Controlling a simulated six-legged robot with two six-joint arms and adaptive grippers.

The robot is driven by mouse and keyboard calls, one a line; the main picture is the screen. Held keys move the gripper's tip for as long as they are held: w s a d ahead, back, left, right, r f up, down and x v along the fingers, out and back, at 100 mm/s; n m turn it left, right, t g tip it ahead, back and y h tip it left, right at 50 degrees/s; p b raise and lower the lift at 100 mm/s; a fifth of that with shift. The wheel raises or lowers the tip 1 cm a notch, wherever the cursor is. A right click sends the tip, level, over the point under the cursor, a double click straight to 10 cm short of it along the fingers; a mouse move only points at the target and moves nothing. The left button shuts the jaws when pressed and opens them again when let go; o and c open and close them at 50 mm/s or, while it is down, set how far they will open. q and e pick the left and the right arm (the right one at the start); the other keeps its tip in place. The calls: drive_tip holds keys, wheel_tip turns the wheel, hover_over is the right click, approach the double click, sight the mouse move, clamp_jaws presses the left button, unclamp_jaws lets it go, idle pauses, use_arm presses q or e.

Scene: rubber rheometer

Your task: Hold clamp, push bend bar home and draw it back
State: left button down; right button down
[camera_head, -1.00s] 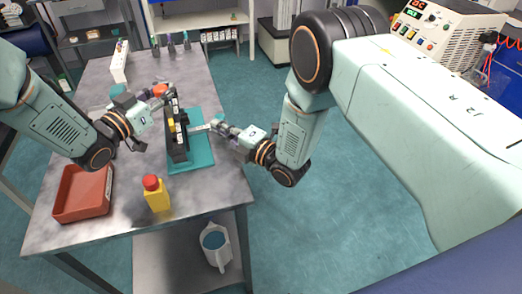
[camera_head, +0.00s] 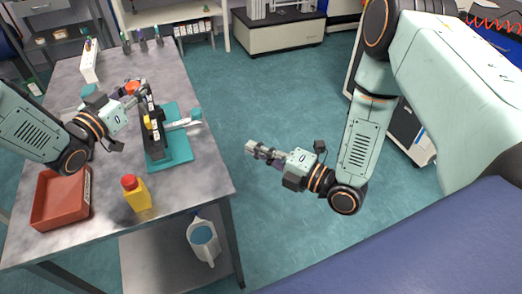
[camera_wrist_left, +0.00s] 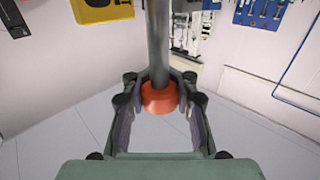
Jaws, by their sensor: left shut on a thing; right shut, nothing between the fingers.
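The dark clamp fixture (camera_head: 150,140) stands upright on a teal base plate (camera_head: 180,155) on the table. My left gripper (camera_head: 140,88) is at the top of the fixture. In the left wrist view its fingers (camera_wrist_left: 160,80) are shut on a dark grey post (camera_wrist_left: 158,40) with an orange collar (camera_wrist_left: 160,98). The silver bend bar (camera_head: 178,124) sticks out of the fixture's right side, with a teal end (camera_head: 196,115). How deep it sits inside is hidden. My right gripper (camera_head: 254,150) is shut and empty over the floor, well right of the bar and apart from it.
A white box (camera_head: 89,62) and several dark bottles stand at the back. A jug (camera_head: 203,240) sits on the lower shelf. Floor right of the table is clear.

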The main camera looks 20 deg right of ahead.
use_arm(q)
drive_tip(key=shift+s+f, duration=0.15)
drive_tip(key=shift+f, duration=0.2)
use_arm(e)
drive_tip(key=shift+s+d, duration=0.3)
drive_tip(key=shift+s, duration=0.15)
use_arm(q)
drive_tip(key=c, duration=1.6)
unclamp_jaws()
drive_tip(key=o, duration=0.6)
drive_tip(key=shift+r, duration=0.3)
drive_tip(key=shift+o, duration=0.2)
